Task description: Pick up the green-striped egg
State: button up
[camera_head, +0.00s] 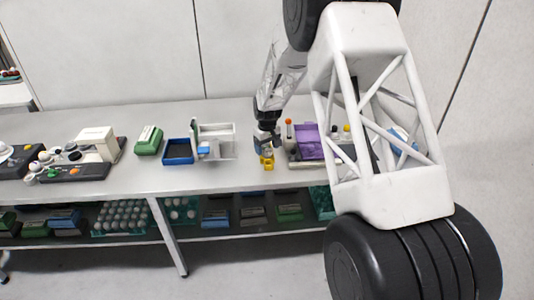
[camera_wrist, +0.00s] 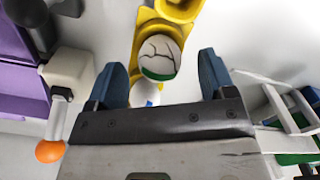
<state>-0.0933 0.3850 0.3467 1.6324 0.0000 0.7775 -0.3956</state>
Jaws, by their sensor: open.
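A white egg with dark crack-like lines and a green band (camera_wrist: 160,52) sits in a yellow egg tray (camera_wrist: 180,10) in the wrist view. A second white egg with a blue mark (camera_wrist: 146,94) is just below it in that picture, partly hidden by my gripper. In the head view, my gripper (camera_head: 267,141) is over the small yellow tray (camera_head: 267,164) on the bench. The eggs are too small to tell there.
A purple device (camera_head: 308,140) stands close to the right of the yellow tray. A white frame (camera_head: 222,142) and a blue bin (camera_head: 178,152) stand to the left. An orange-tipped post (camera_wrist: 50,150) is near my gripper. Bare bench (camera_head: 190,182) lies in front.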

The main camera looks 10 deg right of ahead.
jog(key=shift+f, duration=0.9)
jog(key=c, duration=0.7)
